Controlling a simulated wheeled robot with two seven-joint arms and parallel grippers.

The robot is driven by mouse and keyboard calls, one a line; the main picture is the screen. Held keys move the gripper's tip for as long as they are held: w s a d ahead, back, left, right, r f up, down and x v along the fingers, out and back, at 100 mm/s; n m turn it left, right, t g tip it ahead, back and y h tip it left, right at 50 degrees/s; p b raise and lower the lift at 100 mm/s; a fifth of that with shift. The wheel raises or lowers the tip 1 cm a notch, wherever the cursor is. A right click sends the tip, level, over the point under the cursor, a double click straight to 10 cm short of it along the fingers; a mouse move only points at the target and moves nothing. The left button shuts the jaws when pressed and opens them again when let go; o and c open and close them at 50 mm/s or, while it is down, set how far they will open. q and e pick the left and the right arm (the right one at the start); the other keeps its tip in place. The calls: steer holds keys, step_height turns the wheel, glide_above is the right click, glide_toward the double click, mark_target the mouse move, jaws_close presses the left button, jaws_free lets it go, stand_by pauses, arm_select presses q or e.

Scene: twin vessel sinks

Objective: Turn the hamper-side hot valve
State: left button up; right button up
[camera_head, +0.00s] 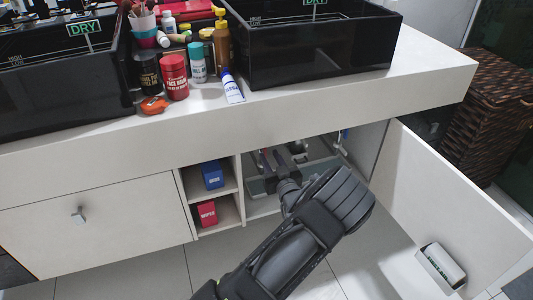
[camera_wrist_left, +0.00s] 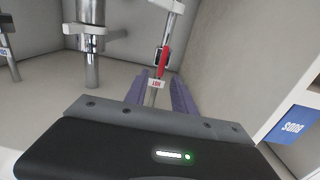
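The hot valve has a red lever (camera_wrist_left: 163,62) on a thin pipe with a white HOT tag (camera_wrist_left: 156,84). It stands in the open cabinet (camera_head: 381,135) under the right sink. In the left wrist view the lever runs roughly along the pipe. My left gripper (camera_wrist_left: 162,75) is open, with one finger on each side of the pipe and the lever's near end. I cannot tell whether either finger touches. In the head view the left gripper (camera_head: 277,160) reaches into the cabinet beside a bit of red. My right gripper is not in view.
The open door (camera_head: 440,210) stands right of my arm, carrying a small holder (camera_head: 440,268). A shelf with a blue box (camera_head: 212,175) and red box (camera_head: 207,212) adjoins the cabinet. A drain pipe (camera_wrist_left: 91,45) stands beside the valve. A wicker hamper (camera_head: 490,110) is at right.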

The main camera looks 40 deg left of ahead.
mark_target(266, 150)
arm_select(q)
steer(key=shift+b+x, duration=0.35)
steer(key=shift+x, duration=1.6)
jaws_close()
